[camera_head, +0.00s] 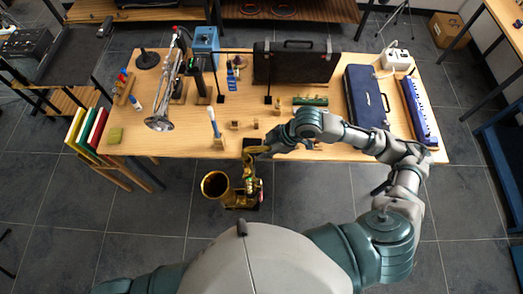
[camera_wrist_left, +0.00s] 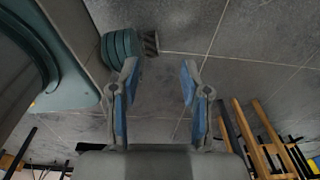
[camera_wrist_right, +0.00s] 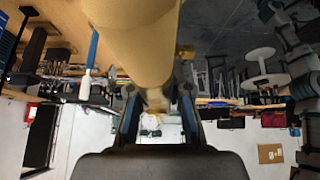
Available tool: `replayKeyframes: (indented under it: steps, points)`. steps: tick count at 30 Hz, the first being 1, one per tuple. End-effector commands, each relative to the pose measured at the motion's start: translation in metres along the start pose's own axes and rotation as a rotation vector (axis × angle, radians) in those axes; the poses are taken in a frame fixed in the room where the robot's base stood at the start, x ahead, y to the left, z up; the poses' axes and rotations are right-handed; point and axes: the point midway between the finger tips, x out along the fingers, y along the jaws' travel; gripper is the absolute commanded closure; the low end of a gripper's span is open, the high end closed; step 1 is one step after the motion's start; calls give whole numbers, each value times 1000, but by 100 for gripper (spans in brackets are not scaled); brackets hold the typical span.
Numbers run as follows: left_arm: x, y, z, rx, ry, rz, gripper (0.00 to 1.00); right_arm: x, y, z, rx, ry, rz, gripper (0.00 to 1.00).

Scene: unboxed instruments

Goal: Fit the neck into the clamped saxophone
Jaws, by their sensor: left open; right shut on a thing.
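The gold saxophone (camera_head: 250,188) stands upright at the front edge of the table, its wide bell (camera_head: 215,184) opening up on the left. A dark clamp piece (camera_head: 252,142) shows at the table edge by its top. My right gripper (camera_head: 266,149) is just above the saxophone's top, shut on the gold neck (camera_head: 257,150). A large tan, tube-like shape (camera_wrist_right: 135,40) fills the upper middle of the right wrist view, beyond the right fingers (camera_wrist_right: 160,112). Whether the neck touches the saxophone's socket I cannot tell. My left gripper (camera_wrist_left: 158,82) is open and empty over the floor, outside the head view.
A brush-like tool (camera_head: 213,123) stands left of the clamp.

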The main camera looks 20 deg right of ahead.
Motion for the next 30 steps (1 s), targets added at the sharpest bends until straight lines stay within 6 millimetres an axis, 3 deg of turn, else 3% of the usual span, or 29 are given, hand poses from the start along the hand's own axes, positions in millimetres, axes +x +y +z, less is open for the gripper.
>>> replayKeyframes:
  steps: [12,30]
  points:
    - [-1,22,-5,0,5,25,54,2,-1,-5,0,-5,1,100]
    - [-13,3,-3,0,3,4,54,5,-3,-10,-3,-2,-9,100]
